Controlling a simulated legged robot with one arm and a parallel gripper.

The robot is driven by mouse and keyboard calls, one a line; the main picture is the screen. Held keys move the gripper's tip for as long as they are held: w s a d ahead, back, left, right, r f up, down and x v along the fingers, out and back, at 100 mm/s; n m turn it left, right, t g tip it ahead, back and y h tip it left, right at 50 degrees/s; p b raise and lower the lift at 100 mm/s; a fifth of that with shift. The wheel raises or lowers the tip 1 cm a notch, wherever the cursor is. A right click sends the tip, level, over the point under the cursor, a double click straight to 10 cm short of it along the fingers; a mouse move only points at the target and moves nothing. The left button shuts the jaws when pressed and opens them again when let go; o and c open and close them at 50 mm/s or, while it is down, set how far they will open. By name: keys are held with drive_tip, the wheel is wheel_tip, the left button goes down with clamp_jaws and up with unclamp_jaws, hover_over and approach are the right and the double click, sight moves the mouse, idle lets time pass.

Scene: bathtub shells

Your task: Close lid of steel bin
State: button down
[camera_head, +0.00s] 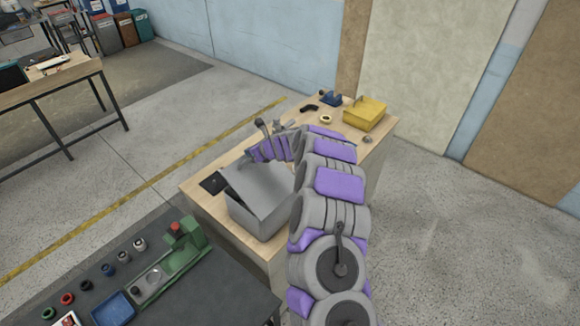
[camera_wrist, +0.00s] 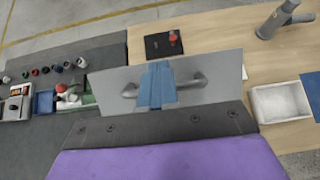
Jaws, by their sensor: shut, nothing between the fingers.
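The steel bin (camera_head: 246,216) stands on the light wooden table. Its grey lid (camera_head: 262,184) is tilted and partly raised, with a dark gap at the left side. In the wrist view the grey lid panel (camera_wrist: 222,72) lies behind my gripper (camera_wrist: 158,72), which is shut and empty. My arm hides the right side of the bin.
A black plate (camera_head: 213,184) lies left of the bin on the wooden table (camera_head: 203,203). A yellow box (camera_head: 364,114) and small items stand at its far end. A dark workbench (camera_head: 208,285) with a green device (camera_head: 180,255) is in front. An open pale box (camera_wrist: 284,102) shows in the wrist view.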

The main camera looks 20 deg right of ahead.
drive_tip(key=w+a+f+b, duration=0.2)
drive_tip(key=w+f, duration=0.4)
drive_tip(key=f, duration=0.4)
drive_tip(key=shift+a+f+b, duration=0.35)
drive_tip(key=shift+a+b, duration=0.05)
drive_tip(key=shift+b, duration=0.15)
drive_tip(key=shift+a, duration=0.15)
